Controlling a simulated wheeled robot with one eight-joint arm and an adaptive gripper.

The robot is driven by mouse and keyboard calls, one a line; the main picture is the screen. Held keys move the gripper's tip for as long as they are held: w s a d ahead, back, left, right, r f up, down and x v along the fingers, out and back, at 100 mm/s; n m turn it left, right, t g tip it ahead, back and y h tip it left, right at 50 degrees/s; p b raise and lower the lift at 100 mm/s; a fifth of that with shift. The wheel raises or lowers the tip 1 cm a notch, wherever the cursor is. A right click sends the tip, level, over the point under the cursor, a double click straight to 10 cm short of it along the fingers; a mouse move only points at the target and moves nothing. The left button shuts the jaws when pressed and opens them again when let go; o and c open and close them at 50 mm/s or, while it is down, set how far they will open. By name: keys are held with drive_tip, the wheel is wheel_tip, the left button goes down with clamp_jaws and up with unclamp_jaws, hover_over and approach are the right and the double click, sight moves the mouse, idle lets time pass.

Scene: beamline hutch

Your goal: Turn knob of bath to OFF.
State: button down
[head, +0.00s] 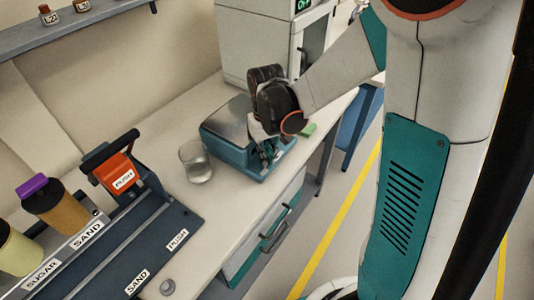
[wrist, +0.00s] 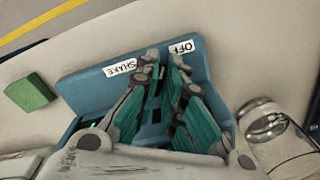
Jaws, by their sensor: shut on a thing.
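The bath (head: 232,153) is a teal box with a steel top on the bench. My gripper (head: 266,153) is at its front face. In the wrist view the teal front (wrist: 85,88) fills the middle, with a SHAKE label (wrist: 120,67) to the left of the fingertips and an OFF label (wrist: 181,47) beside them on the right. My gripper (wrist: 164,66) is shut on the knob between these labels. The fingers hide most of the knob, so I cannot tell where its pointer stands.
A clear glass beaker (head: 196,162) stands close beside the bath; it also shows in the wrist view (wrist: 264,122). A green block (head: 308,130) lies on the other side. A press with a black-handled lever (head: 118,170) and labelled canisters (head: 60,212) occupy the near bench.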

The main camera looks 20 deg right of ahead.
drive_tip(key=shift+m, duration=0.9)
drive_tip(key=c, duration=2)
unclamp_jaws()
drive_tip(key=shift+a, duration=0.1)
wheel_tip(320, 180, up, 12)
